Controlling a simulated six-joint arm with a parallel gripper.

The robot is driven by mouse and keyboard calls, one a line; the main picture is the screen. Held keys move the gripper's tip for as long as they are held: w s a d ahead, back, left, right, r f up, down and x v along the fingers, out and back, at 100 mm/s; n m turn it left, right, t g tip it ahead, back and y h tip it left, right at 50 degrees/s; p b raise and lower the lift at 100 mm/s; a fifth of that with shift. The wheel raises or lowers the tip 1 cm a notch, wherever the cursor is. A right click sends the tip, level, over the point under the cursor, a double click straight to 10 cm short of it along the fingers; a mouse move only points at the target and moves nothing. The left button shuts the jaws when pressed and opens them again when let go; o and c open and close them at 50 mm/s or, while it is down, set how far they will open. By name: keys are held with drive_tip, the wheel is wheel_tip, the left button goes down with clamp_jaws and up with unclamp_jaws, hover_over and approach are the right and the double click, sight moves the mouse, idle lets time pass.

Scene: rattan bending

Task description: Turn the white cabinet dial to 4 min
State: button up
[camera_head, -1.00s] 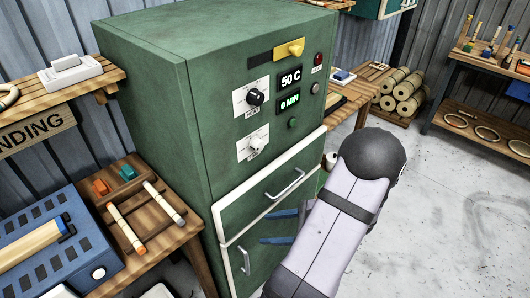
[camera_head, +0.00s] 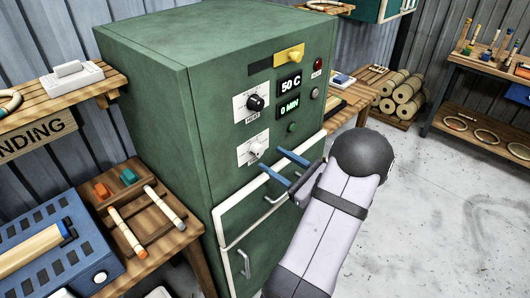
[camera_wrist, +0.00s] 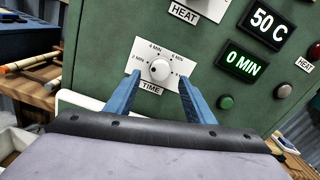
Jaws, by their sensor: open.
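The white dial (camera_head: 256,149) sits on a white TIME plate (camera_head: 247,155) on the front of the green cabinet (camera_head: 222,105). In the wrist view the white dial (camera_wrist: 159,69) shows between my two blue fingers, with minute marks around it. The display (camera_wrist: 246,64) reads 0 MIN. My gripper (camera_head: 279,162) is open and empty, in front of the cabinet, low and to the right of the dial. In the wrist view my gripper (camera_wrist: 158,90) has a finger on each side of the dial's lower part. Contact with the dial is not visible.
A black HEAT dial (camera_head: 255,102) is above the white one, and a display (camera_head: 291,86) reads 50 C. A yellow lever (camera_head: 290,52) is at the top. A drawer handle (camera_head: 283,188) sticks out below my fingers. A green button (camera_head: 292,127) is at the right.

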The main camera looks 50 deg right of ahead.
sight(261, 152)
drive_tip(key=shift+w+p, duration=0.8)
drive_tip(key=shift+w, duration=1.55)
drive_tip(key=shift+c, duration=0.3)
drive_tip(key=c, duration=1)
